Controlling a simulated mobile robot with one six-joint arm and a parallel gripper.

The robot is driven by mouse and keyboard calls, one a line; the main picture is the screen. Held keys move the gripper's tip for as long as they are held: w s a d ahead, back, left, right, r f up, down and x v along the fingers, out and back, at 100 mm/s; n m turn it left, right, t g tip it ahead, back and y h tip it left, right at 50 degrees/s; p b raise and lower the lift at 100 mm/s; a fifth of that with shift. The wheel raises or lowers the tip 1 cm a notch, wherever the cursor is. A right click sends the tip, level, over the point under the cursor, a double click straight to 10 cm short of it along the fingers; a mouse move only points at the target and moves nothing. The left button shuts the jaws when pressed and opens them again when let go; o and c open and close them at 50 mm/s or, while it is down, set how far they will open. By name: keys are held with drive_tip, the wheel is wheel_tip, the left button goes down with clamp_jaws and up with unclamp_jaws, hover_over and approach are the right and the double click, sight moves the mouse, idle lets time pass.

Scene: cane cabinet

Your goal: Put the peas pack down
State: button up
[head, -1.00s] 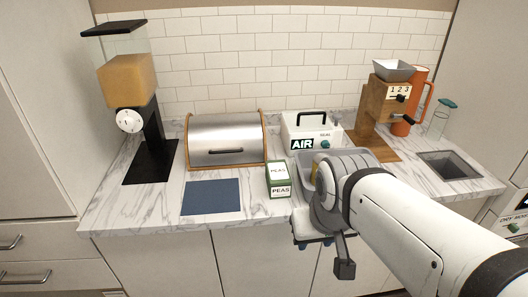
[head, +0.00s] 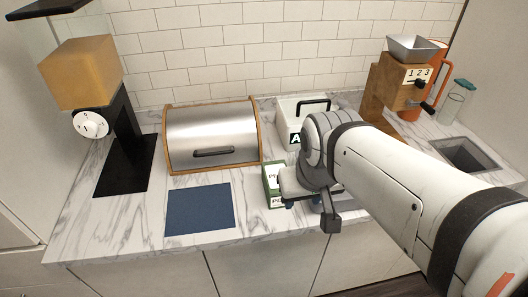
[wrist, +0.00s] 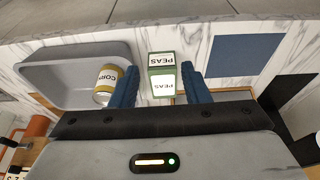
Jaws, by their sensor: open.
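The peas pack, a green and white box (head: 271,185), stands upright on the marble counter, right of the blue mat (head: 199,208). My gripper hides its right part in the head view. In the wrist view the pack (wrist: 162,72) shows its PEAS labels between the two blue fingers. My gripper (head: 303,201) is open, close at the pack's right side in the head view. In the wrist view its fingers (wrist: 160,75) stand on either side of the pack, with a gap at the left one. I cannot tell whether the right one touches.
In the wrist view a grey bin (wrist: 70,65) with a corn can (wrist: 105,84) lies left of the pack. A steel bread box (head: 212,137), a white AIR box (head: 299,112), a dispenser (head: 90,90) and a wooden grinder (head: 392,92) stand behind. The mat is bare.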

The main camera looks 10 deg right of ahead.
sight(270, 170)
drive_tip(key=o, duration=1.1)
drive_tip(key=shift+t, duration=0.5)
drive_tip(key=w+f+b, duration=0.2)
drive_tip(key=w+f, duration=0.2)
drive_tip(key=w, duration=0.2)
drive_tip(key=w+f+b, duration=0.1)
drive_tip(key=w+f, duration=0.3)
drive_tip(key=w, duration=0.2)
drive_tip(key=w+f+b, duration=0.2)
drive_tip(key=w+f, duration=0.1)
drive_tip(key=w, duration=0.3)
drive_tip(key=shift+w+f+b, duration=0.3)
drive_tip(key=shift+f, duration=0.1)
drive_tip(key=x, duration=0.4)
drive_tip(key=p+x, duration=0.1)
drive_tip(key=x, duration=0.2)
drive_tip(key=shift+w+d+r, duration=0.15)
drive_tip(key=shift+w+d, duration=0.05)
drive_tip(key=shift+w, duration=0.1)
drive_tip(key=shift+w+f, duration=0.15)
drive_tip(key=shift+f, duration=0.2)
drive_tip(key=shift+f+b, duration=0.25)
drive_tip(key=shift+b, duration=0.05)
drive_tip(key=shift+c, duration=0.4)
